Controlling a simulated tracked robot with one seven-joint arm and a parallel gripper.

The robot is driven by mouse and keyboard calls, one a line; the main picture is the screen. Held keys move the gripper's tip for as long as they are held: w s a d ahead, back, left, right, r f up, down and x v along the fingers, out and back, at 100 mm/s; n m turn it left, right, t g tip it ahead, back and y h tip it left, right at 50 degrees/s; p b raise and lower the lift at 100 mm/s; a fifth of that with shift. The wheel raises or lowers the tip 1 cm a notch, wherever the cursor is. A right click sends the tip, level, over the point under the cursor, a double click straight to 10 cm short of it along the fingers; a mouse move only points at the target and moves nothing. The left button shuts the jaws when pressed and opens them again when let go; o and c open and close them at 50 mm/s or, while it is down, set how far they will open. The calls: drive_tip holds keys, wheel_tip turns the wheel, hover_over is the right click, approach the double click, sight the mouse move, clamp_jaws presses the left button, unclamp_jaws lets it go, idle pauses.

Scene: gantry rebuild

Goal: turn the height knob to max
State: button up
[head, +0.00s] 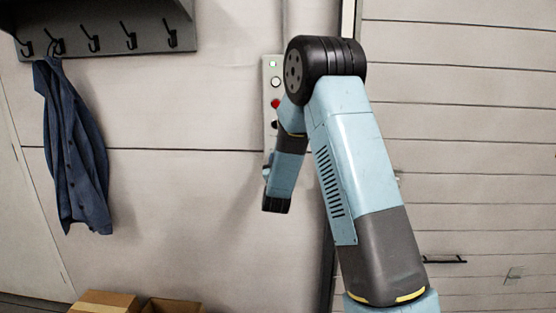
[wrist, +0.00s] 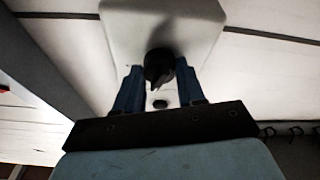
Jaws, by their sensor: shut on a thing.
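The height knob (wrist: 159,66) is dark and round with a pointed grip, on a pale control panel (wrist: 205,20) in the wrist view. My gripper (wrist: 159,72) has its two blue fingers on either side of the knob, closed on it. A small dark round part (wrist: 160,104) shows on the panel between the fingers, nearer the palm. In the head view the narrow panel (head: 267,90) is on the wall, with a green light, a pale button and a red button. My arm covers its lower part, and I cannot make out the knob there. No scale marks are readable.
A hook rack (head: 115,30) with a blue jacket (head: 75,150) hangs at the left. Cardboard boxes (head: 105,302) stand on the floor below. A slatted door (head: 465,130) lies to the right of my arm. The wall between jacket and panel is clear.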

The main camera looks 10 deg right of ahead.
drive_tip(key=shift+a+f+m+g+h, duration=0.1)
drive_tip(key=shift+m+g+h, duration=0.55)
drive_tip(key=shift+m, duration=1.5)
drive_tip(key=shift+a+r+m+g+h, duration=0.1)
drive_tip(key=shift+m+g+h, duration=0.5)
drive_tip(key=shift+m, duration=1.5)
drive_tip(key=shift+a+f+m+g+h, duration=0.1)
drive_tip(key=shift+m+g+h, duration=0.5)
drive_tip(key=shift+m, duration=1.55)
drive_tip(key=shift+h, duration=0.45)
drive_tip(key=o, duration=1)
drive_tip(key=shift+w, duration=0.1)
drive_tip(key=shift+o, duration=0.2)
drive_tip(key=v, duration=1.3)
drive_tip(key=shift+s+f, duration=0.2)
drive_tip(key=shift+s, duration=0.15)
